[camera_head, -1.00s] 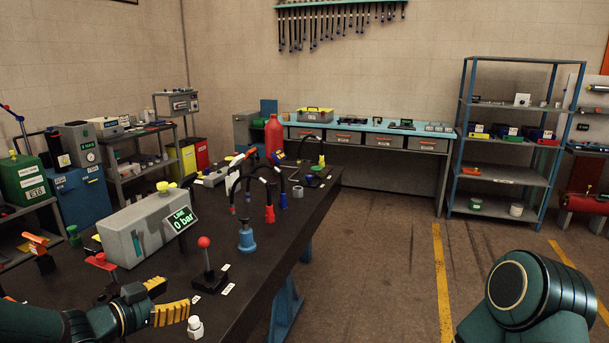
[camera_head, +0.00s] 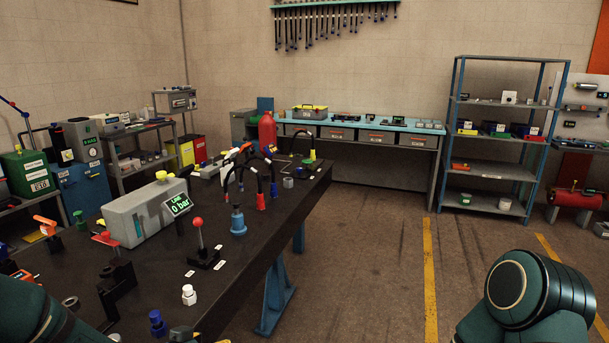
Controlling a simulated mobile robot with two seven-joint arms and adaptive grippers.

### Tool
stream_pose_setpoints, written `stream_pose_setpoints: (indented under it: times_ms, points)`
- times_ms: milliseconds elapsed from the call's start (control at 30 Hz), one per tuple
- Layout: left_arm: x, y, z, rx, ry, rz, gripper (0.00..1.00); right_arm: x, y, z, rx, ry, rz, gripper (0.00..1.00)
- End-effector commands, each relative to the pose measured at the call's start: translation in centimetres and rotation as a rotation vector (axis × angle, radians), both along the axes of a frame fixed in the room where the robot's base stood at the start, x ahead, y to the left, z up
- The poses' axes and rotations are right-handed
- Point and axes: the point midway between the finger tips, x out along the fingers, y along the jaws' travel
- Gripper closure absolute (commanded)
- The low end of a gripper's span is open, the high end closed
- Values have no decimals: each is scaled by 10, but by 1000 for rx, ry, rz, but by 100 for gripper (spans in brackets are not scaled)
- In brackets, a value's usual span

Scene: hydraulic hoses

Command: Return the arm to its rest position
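The left arm link is in front of the near left end of the black-topped workbench (camera_head: 262,268). I cannot tell its gap to the bench from this view.
On the bench are a grey box (camera_head: 128,222) with a "0 bar" display (camera_head: 178,205), a red-knobbed lever (camera_head: 199,235), a blue fitting (camera_head: 238,222), upright black hoses (camera_head: 272,180) and a black block (camera_head: 115,288). Open floor (camera_head: 375,250) lies to the right of the bench.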

Motion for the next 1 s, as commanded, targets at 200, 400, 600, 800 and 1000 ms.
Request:
stream_pose_setpoints:
  times_ms: [200,400,600,800,1000]
  points:
    - [-78,-65,-110,-48,447,105,35,-1,-1,0,-1,1,-1,100]
    - [-160,-100,-163,-36,776,161,35,0,0,0,-1,1,-1,100]
    - [-196,-111,-177,-25,910,186,35,-1,0,0,-1,1,-1,100]
    - [-198,-112,-177,-24,916,188,35,-1,-1,0,-1,1,-1,100]
    - [-197,-111,-177,-24,915,189,35,-1,-1,0,-1,1,-1,100]
